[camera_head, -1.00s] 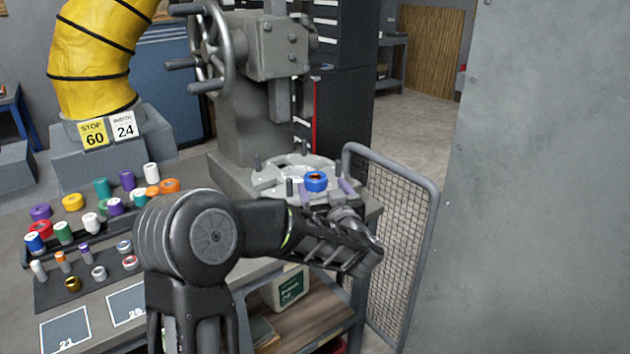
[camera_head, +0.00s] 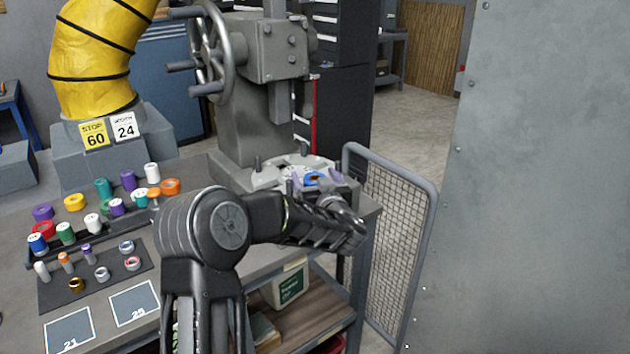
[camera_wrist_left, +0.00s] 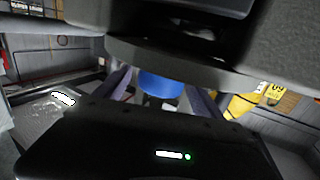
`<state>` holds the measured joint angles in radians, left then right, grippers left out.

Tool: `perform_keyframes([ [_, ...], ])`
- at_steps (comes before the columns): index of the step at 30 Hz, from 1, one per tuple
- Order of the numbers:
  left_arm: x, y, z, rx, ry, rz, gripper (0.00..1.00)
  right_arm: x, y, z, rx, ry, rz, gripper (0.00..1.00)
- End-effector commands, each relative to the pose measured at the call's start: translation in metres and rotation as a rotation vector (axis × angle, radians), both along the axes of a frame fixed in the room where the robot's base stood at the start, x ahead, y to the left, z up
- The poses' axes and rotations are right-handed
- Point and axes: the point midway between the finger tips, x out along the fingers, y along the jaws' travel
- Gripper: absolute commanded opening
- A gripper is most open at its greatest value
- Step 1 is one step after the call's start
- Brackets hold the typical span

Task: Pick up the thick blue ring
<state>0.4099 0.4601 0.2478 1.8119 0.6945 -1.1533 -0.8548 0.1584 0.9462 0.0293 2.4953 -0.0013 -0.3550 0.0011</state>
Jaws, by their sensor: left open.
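The thick blue ring (camera_head: 313,177) sits on the round grey plate (camera_head: 265,178) of the press-like machine. In the head view its front is partly hidden by my left gripper (camera_head: 316,182). The ring also shows in the left wrist view (camera_wrist_left: 160,85), between two purple fingers. My left gripper is open, with one finger on each side of the ring. Dark gaps show between the ring and the fingers in the wrist view, so the ring is not gripped. My right gripper is not in view.
Upright pegs (camera_head: 257,164) stand on the plate around the ring. A mesh guard (camera_head: 393,240) stands close on the right. Several coloured rolls (camera_head: 75,202) and small rings lie on the bench at the left. The machine's handwheel (camera_head: 212,50) is behind.

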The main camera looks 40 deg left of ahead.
Motion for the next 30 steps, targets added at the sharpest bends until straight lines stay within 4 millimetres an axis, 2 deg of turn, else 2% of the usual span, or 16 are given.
perform_keyframes([
  [15, -0.0003, -0.0004, -0.0002, 0.0, 0.0, 0.0, 0.79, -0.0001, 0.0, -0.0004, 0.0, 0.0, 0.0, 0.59],
  [30, -0.0003, -0.0004, -0.0003, 0.0, 0.0, 0.0, 0.38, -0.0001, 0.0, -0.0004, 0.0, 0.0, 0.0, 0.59],
])
